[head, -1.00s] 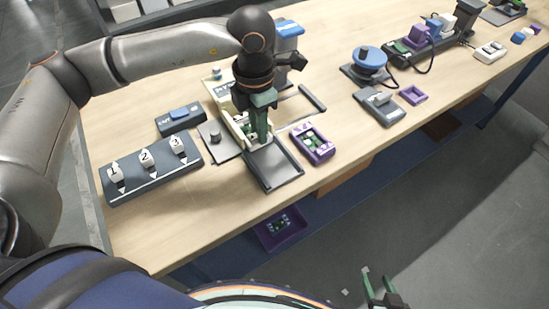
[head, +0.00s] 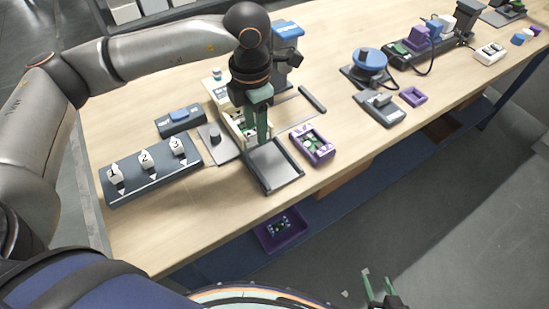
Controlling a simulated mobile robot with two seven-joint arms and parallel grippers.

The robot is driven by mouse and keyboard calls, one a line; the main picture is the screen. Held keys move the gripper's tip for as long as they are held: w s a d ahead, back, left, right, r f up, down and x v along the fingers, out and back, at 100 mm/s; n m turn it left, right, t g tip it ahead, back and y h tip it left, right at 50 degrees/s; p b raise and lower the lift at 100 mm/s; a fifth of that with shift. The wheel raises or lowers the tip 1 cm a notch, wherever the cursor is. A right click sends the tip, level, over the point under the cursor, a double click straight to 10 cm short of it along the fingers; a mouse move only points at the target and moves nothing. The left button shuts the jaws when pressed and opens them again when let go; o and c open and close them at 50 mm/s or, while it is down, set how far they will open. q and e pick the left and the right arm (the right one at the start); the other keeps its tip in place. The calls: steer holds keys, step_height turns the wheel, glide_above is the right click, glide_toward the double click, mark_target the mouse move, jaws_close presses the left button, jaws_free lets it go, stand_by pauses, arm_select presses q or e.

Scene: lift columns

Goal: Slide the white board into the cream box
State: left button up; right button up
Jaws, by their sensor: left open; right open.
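The cream box (head: 221,93) stands mid-table on the left, partly hidden behind my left gripper. Small green and white parts show inside it. My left gripper (head: 261,143) points down with green fingers at the box's right side, just behind a grey tray with a dark rim (head: 288,181). It is open; I cannot see anything clearly between its fingers. I cannot pick out the white board for sure; the arm and gripper hide part of this area. My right gripper (head: 381,287) is open and empty, low in the picture, over the floor in front of the table.
A dark panel with numbered white switches (head: 150,172) lies left. A purple tray with green parts (head: 318,150) is right of the grey tray. Another purple bin (head: 283,236) sits below the table edge.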

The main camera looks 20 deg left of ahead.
arm_select(q)
steer(key=shift+r+p, duration=1.7)
steer(key=shift+r, duration=1.2)
